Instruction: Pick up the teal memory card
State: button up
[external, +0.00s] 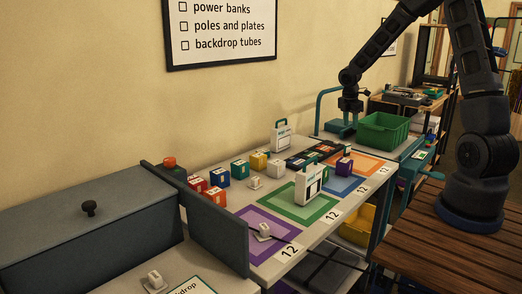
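I cannot make out a teal memory card for certain in the external view. A dark tray (299,162) lies on the grey table, with small coloured pieces on it, some orange and some greenish, too small to tell apart. My gripper (350,118) points down at the far end of the table, beyond the dark tray and left of the green bin (363,131). Its fingers are dark and small, and I cannot see whether they are open or shut. I see nothing clearly held.
Several coloured blocks, including a yellow one (258,160), line the back. Purple, green, blue and orange framed zones mark the table (205,180). A grey divider (205,222) stands at left.

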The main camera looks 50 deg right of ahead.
aim_at(348, 145)
jog(key=shift+n, duration=0.6)
jog(key=f, duration=0.1)
jog(key=d+f, duration=0.1)
jog(key=w+d+f, duration=0.1)
jog(key=f, duration=0.1)
jog(key=shift+w, duration=0.1)
jog(key=f, duration=0.5)
jog(key=shift+d+f, duration=0.25)
jog(key=shift+d, duration=0.15)
jog(key=shift+w+d+f, duration=0.1)
jog(key=shift+d+f, duration=0.05)
jog(key=shift+f, duration=1.1)
jog(key=shift+w+d+f, duration=0.1)
jog(key=shift+d+f, duration=0.05)
jog(key=shift+f, duration=1.1)
grip_shut()
